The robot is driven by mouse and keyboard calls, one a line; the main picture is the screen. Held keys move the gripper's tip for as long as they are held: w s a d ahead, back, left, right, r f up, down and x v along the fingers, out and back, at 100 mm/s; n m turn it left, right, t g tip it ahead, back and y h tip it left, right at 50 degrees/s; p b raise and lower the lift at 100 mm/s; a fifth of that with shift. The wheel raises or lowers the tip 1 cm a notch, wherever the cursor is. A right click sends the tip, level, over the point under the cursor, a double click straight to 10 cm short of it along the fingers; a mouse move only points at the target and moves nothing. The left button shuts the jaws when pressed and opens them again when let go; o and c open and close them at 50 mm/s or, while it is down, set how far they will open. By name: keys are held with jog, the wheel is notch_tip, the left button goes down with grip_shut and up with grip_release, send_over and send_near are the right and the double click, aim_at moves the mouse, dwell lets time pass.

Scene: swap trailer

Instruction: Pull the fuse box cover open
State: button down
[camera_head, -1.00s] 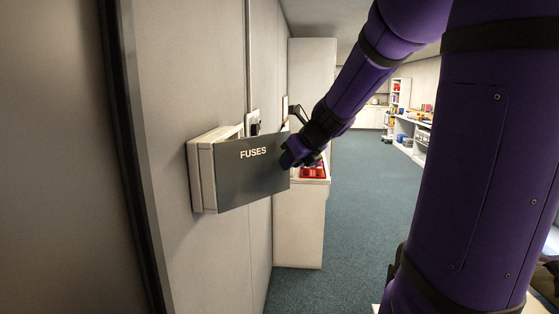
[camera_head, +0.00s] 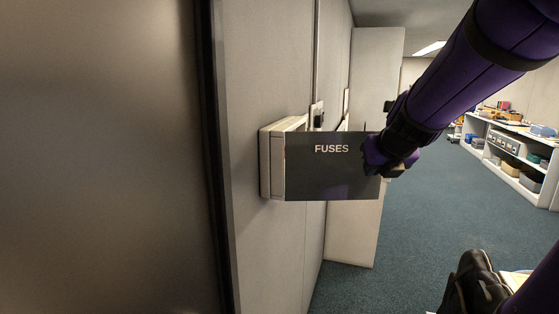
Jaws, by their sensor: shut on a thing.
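The fuse box (camera_head: 268,163) is a pale box fixed to the wall panel. Its dark grey cover (camera_head: 325,175), lettered FUSES, is swung out from the box on its left side and stands open at an angle to the wall. The cover faces the camera nearly flat and hides most of the inside of the box. My gripper (camera_head: 377,158) is at the cover's right edge and shut on it. My purple arm reaches in from the upper right. The fingertips are partly hidden by the gripper itself.
A pale cabinet (camera_head: 362,110) stands against the wall behind the cover. A switch (camera_head: 317,117) is on the wall above the box. A dark door or panel (camera_head: 95,160) fills the left.

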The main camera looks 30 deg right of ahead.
jog(key=shift+s, duration=0.1)
dwell(0.3)
jog(key=c, duration=0.9)
grip_release()
jog(key=shift+c, duration=0.2)
jog(key=shift+r, duration=0.1)
jog(key=v, duration=0.7)
jog(key=shift+s+a+r, duration=0.15)
jog(key=shift+s, duration=0.05)
